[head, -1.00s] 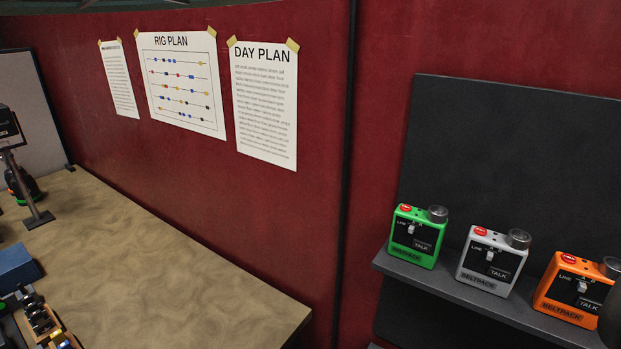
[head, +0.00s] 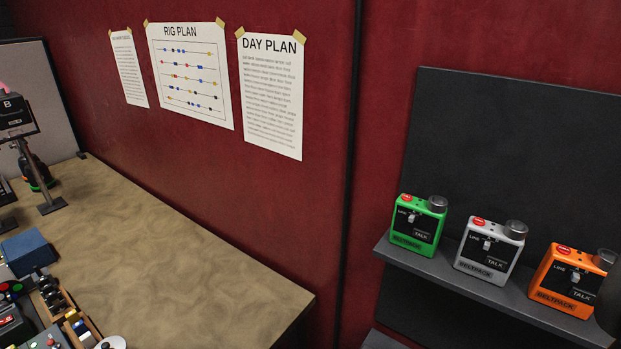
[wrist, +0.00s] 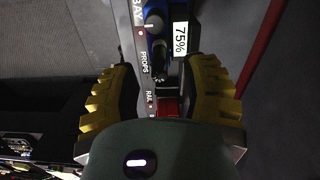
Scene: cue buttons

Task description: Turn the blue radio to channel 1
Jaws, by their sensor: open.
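My gripper (wrist: 160,76) shows in the wrist view with its yellow ridged fingers spread apart and nothing held between them. A blue device (wrist: 160,7) with dark knob-like parts is partly seen at the top of that view, just beyond the fingertips. It looks like the blue radio, but its channel setting cannot be read. A white label reading 75% (wrist: 180,39) is beside it. My gripper does not show in the head view, and I cannot make out a blue radio there.
A strip (wrist: 145,65) lettered PROPS and RAIL runs between the fingers, with a red block (wrist: 167,106) nearby. In the head view, green (head: 418,225), white (head: 490,249) and orange (head: 572,279) beltpacks stand on a shelf. A blue box (head: 27,250) sits among equipment on the table (head: 190,255).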

